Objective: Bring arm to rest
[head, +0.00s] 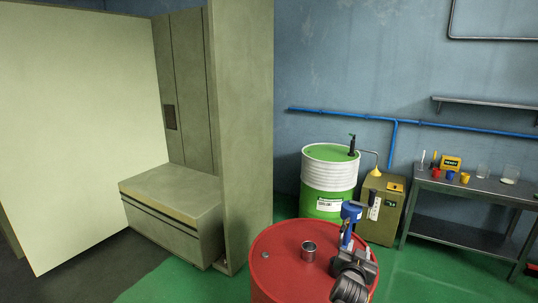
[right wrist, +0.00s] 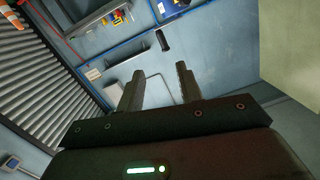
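My right arm (head: 352,270) rises from the bottom of the head view, in front of the red drum, with blue and dark links. Its right gripper (head: 373,200) points up and away, in front of the olive cabinet in the picture; its fingertips are too small to make out there. In the right wrist view the two fingers of the right gripper (right wrist: 157,78) stand well apart with nothing between them, and only the wall lies behind the gap. My left arm and left gripper are in neither view.
A green and white drum (head: 330,178) and an olive cabinet (head: 378,226) stand behind. A metal table (head: 470,190) with small containers is at right, a large beige machine (head: 245,130) at left.

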